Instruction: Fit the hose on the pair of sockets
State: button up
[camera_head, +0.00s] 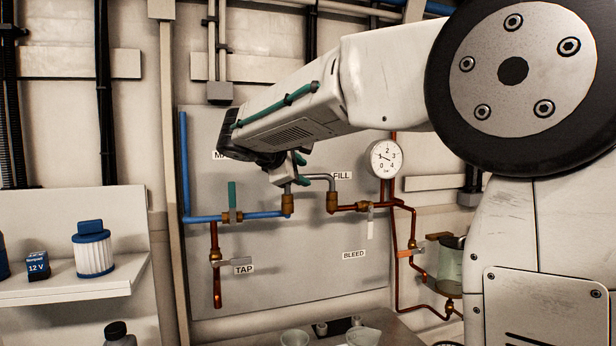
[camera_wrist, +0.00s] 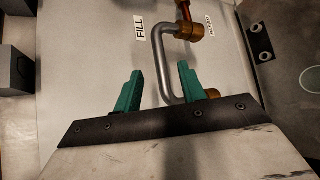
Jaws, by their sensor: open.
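The grey U-shaped hose (camera_head: 318,177) spans the left brass socket (camera_head: 288,205) and the right brass socket (camera_head: 332,203) by the FILL label. Both its ends appear to meet the sockets; how deep they sit cannot be told. In the wrist view, the hose (camera_wrist: 162,62) passes between the two green fingers of my gripper (camera_wrist: 160,68), with gaps visible on both sides. One brass socket (camera_wrist: 190,31) shows at the top, the other (camera_wrist: 212,93) is partly hidden behind a finger. In the head view my open gripper (camera_head: 300,170) is at the hose's left bend, partly covering it.
A blue pipe (camera_head: 205,218) with a teal-handled valve (camera_head: 232,196) runs left of the sockets. Copper piping, a gauge (camera_head: 386,158) and a clear vessel (camera_head: 449,262) are on the right. A shelf (camera_head: 70,288) holds a blue-capped filter (camera_head: 94,249). Cups stand on a surface below.

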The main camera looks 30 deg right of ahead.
jog(key=v, duration=0.3)
dwell(0.5)
jog(key=s+a+f+m+g+y, duration=0.1)
jog(key=s+f+m+g+y, duration=0.15)
jog(key=s+f, duration=0.6)
jog(key=s+a+f+m+g+y, duration=0.2)
jog(key=s+f+m+y, duration=0.15)
jog(key=s+f, duration=0.5)
jog(key=s+a+f+m+y, duration=0.2)
jog(key=s+f+y, duration=0.1)
jog(key=s, duration=0.7)
jog(key=s+a+f+m+y, duration=0.2)
jog(key=s+f, duration=0.3)
jog(key=s, duration=0.5)
jog(key=shift+m+y, duration=0.3)
jog(key=shift+y, duration=0.1)
jog(key=shift+a, duration=0.1)
